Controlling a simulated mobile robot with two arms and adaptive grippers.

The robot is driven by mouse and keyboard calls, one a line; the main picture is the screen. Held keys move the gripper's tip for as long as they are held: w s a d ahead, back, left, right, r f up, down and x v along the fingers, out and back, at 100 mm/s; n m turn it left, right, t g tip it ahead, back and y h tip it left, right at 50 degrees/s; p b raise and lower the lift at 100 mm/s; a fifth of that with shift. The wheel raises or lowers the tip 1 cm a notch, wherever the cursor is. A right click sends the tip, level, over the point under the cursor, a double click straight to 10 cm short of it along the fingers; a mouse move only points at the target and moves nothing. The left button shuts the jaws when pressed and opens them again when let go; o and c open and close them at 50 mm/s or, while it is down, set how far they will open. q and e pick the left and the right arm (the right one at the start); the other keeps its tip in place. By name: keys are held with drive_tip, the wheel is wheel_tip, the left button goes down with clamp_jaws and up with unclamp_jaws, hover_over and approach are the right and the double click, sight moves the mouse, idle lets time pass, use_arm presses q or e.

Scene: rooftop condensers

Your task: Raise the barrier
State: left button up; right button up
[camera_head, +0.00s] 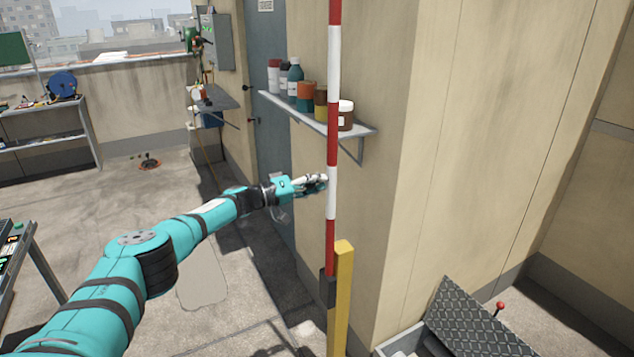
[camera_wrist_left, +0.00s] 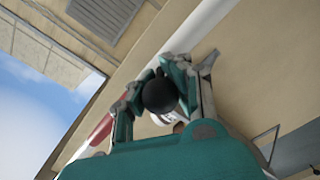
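The barrier (camera_head: 333,120) is a red and white striped pole that stands upright, with a black lower end beside a yellow post (camera_head: 343,300). Its stripes also run diagonally in the left wrist view (camera_wrist_left: 100,130). My left gripper (camera_head: 318,183) is at the pole's left side, at a white stripe. In the left wrist view its two fingers close in on both sides of a round black knob (camera_wrist_left: 160,95) in front of the pole. The knob appears held between them; it is hidden in the head view. My right gripper is not in view.
A wall shelf (camera_head: 310,122) with several jars and bottles is behind the pole. A checker-plate hatch lid (camera_head: 470,320) stands tilted open at the lower right. A bench (camera_head: 50,140) is at the far left. Open concrete floor lies between.

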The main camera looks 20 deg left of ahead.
use_arm(q)
drive_tip(key=o, duration=0.7)
drive_tip(key=shift+a+r, duration=0.15)
drive_tip(key=shift+o, duration=0.2)
drive_tip(key=shift+w+a+f, duration=0.15)
drive_tip(key=shift+a+f, duration=0.15)
drive_tip(key=shift+a, duration=0.05)
drive_tip(key=shift+s+a+r, duration=0.1)
drive_tip(key=shift+s+a, duration=0.1)
drive_tip(key=shift+s, duration=0.4)
drive_tip(key=v, duration=1)
drive_tip(key=shift+a, duration=0.5)
drive_tip(key=shift+s, duration=0.15)
